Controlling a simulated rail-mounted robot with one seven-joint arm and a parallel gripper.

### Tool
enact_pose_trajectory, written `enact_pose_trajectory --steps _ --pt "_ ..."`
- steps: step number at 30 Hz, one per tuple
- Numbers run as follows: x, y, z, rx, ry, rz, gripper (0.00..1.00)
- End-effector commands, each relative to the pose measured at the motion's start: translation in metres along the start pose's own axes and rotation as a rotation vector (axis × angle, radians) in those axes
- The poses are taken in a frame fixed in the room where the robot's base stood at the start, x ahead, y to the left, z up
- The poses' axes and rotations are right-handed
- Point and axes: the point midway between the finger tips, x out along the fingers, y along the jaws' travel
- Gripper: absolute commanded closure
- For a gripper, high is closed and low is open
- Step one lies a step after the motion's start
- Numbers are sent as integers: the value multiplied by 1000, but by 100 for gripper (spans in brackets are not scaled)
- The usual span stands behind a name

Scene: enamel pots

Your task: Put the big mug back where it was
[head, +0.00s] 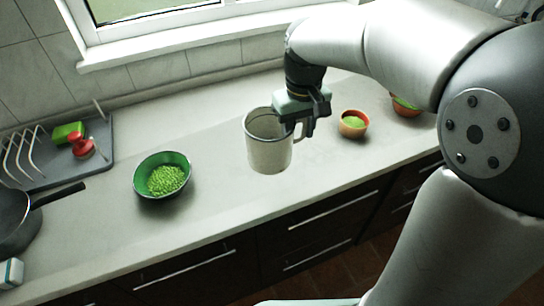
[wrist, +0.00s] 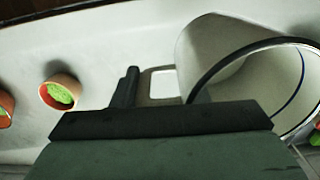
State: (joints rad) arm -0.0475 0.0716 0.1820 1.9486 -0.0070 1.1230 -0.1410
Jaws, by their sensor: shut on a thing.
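The big mug (head: 268,152) is off-white with a dark rim, and it stands upright near the middle of the head view. Its handle is on its right side. My gripper (head: 302,118) is shut on the mug at the handle side. In the wrist view the mug (wrist: 215,60) fills the upper right, with its handle (wrist: 160,85) beside a dark finger of my gripper (wrist: 130,90). I cannot tell whether the mug's base touches the counter.
A green bowl (head: 146,186) of green bits stands left on the counter (head: 215,215). Two small orange pots (head: 353,131) (head: 405,112) with green contents stand to the right. A grey dish rack tray (head: 100,160) and a dark pan (head: 14,222) are at the far left.

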Motion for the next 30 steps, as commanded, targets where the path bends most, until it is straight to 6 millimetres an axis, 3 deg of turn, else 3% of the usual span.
enact_pose_trajectory --steps 11,16,21,26,30 --pt "32 28 -76 -3 -6 -2 100" --pt "64 38 -104 -2 -5 -1 100" --pt "85 44 -119 -3 -3 0 100" --pt "93 47 -125 -3 -2 1 100" --pt "110 48 -127 -2 -5 0 100"
